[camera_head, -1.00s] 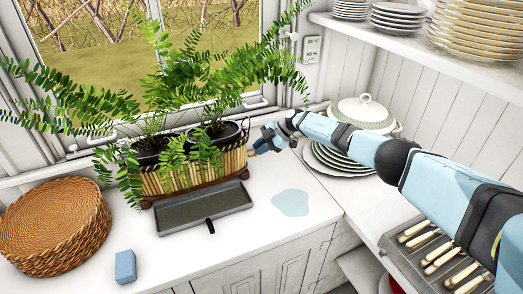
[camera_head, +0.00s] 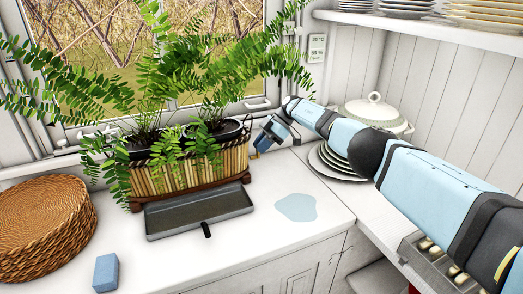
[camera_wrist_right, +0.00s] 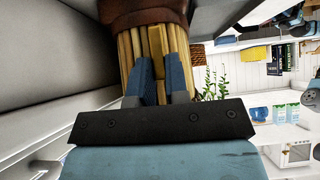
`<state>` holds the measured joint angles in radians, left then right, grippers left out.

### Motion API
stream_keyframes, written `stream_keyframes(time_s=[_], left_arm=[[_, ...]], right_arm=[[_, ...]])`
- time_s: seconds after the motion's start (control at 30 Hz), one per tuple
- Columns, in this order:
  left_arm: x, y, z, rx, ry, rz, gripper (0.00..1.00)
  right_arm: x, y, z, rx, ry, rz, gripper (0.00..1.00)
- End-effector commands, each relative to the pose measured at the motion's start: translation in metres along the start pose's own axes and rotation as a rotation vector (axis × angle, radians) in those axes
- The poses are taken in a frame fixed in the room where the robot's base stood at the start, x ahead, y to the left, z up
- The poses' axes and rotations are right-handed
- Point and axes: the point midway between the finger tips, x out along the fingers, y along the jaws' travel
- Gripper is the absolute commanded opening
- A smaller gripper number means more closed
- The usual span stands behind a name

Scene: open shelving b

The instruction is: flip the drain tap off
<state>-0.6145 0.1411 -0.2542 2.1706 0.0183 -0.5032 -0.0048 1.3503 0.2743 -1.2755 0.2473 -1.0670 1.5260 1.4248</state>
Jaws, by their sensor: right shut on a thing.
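A bamboo-sided planter (camera_head: 192,177) with two dark pots of ferns stands on the white counter under the window. My right gripper (camera_head: 259,150) is at the planter's right end, low beside its side wall. In the head view only a bit of yellow shows at the fingertips. The tap's exact position is mostly hidden by the fingers. My left gripper is out of view.
A grey drip tray (camera_head: 200,212) with a dark tab lies in front of the planter. A pale blue puddle (camera_head: 296,207) is right of it. A blue sponge (camera_head: 106,272) and a woven basket (camera_head: 42,225) are at left; stacked plates (camera_head: 335,163) and a tureen (camera_head: 374,113) are at right.

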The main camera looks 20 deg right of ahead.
Motion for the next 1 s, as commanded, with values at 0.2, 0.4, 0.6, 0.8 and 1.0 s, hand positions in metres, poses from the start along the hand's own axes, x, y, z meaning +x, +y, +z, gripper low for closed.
stream_keyframes(time_s=[0.2, 0.4, 0.6, 0.8, 1.0], left_arm=[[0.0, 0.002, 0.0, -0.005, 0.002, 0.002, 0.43], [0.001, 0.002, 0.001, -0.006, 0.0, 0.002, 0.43], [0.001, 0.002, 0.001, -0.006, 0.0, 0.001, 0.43], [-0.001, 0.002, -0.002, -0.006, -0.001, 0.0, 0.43], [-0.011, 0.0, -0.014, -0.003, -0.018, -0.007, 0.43]], right_arm=[[0.0, 0.0, -0.001, 0.001, 0.0, -0.001, 0.0], [0.0, 0.0, -0.001, 0.001, 0.0, 0.0, 0.31], [0.0, 0.0, 0.0, 0.001, 0.0, 0.0, 0.4], [-0.004, -0.001, -0.002, 0.001, 0.0, 0.0, 0.4], [-0.027, -0.005, -0.01, 0.001, 0.0, -0.001, 0.4]])
